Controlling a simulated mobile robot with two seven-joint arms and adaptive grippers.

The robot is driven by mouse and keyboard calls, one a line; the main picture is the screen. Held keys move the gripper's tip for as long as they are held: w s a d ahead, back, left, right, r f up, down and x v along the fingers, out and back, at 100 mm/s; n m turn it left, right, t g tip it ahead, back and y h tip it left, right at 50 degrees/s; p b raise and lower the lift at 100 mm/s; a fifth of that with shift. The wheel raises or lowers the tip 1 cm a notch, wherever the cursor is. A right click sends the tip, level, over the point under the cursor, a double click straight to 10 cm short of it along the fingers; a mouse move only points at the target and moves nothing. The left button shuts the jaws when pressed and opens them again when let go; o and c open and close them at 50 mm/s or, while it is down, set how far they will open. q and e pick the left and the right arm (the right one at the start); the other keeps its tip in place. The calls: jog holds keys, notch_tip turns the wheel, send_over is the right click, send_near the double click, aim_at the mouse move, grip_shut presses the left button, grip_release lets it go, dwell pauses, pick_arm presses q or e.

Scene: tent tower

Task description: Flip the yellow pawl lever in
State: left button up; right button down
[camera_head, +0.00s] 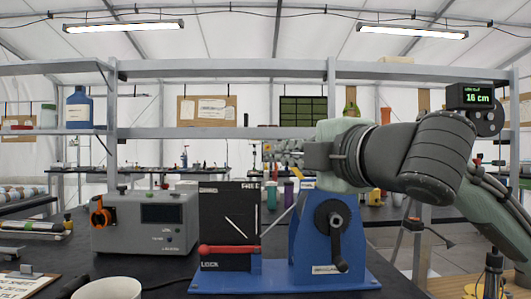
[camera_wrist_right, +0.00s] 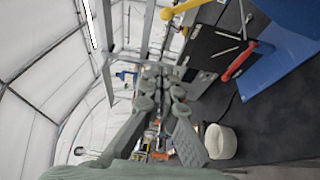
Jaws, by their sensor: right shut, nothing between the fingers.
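The blue winch (camera_head: 325,240) stands on the dark table with a black crank on its face. Left of it is a black panel (camera_head: 228,215) marked FREE at its top and LOCK at its bottom. A red lever (camera_head: 230,249) lies level across the panel's lower part, ball end to the left.
A grey box with an orange knob (camera_head: 150,222) stands left of the panel. A white cup (camera_head: 108,289) is at the front left. A shelf rack (camera_head: 230,132) spans the back. My right arm crosses above the winch. The air in front of the panel is clear.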

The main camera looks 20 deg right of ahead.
pick_arm(q)
jog(key=s+f+p, duration=0.1)
jog(key=s+f, duration=0.2)
jog(key=f, duration=0.2)
jog(key=shift+s+a+f+m+g+p, duration=0.3)
jog(key=shift+s+a+g, duration=0.05)
jog(key=shift+a+g, duration=0.1)
pick_arm(e)
jog(key=w+d, duration=0.2)
jog(key=w, duration=0.9)
jog(key=shift+d, duration=0.15)
pick_arm(q)
jog(key=shift+f, duration=0.1)
